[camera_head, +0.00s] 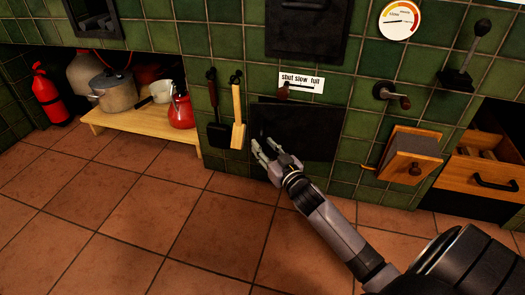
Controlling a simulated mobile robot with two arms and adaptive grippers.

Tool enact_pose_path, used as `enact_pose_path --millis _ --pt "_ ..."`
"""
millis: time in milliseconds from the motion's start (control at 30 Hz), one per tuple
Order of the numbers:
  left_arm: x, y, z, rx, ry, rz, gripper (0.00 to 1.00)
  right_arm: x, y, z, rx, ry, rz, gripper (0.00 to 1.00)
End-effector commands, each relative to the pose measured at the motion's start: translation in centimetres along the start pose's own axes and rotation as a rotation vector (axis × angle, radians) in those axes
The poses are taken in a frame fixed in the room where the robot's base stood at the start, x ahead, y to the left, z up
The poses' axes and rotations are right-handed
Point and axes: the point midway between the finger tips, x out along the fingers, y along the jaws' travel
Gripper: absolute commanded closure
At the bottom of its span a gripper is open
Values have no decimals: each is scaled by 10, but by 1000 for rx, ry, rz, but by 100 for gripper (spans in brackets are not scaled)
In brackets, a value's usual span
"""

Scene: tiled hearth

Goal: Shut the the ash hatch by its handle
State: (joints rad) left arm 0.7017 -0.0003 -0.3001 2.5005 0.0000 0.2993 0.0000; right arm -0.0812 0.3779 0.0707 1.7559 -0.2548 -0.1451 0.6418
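A flat black panel (312,133), which looks like the ash hatch, is set low in the green tiled front. A dark strip along its top edge suggests it stands slightly out from the wall, but I cannot tell how far. I cannot make out its handle. My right gripper (266,147) is in front of the panel's lower left part and covers that corner. Its fingers look spread, with nothing seen between them. I cannot tell whether it touches the panel. My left gripper is out of view.
Above the panel are a lever (284,91) and a labelled plate (302,83). A black shovel (217,130) and a wooden-handled tool (238,118) hang left. A wooden box with a knob (411,153) juts out right, beside an open drawer (484,178). The floor (150,235) is clear.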

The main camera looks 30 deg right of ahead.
Motion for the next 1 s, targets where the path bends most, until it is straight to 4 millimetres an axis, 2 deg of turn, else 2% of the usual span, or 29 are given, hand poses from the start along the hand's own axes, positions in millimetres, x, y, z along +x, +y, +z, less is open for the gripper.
enact_pose_path --millis 33,200,500,1000 --pt "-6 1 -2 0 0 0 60 6 0 2 -2 2 -1 67" --pt "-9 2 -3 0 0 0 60 16 0 0 0 0 0 67" --pt "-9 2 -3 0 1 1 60 18 0 -1 0 -1 0 68" --pt "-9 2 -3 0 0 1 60 17 0 0 0 -1 0 100"
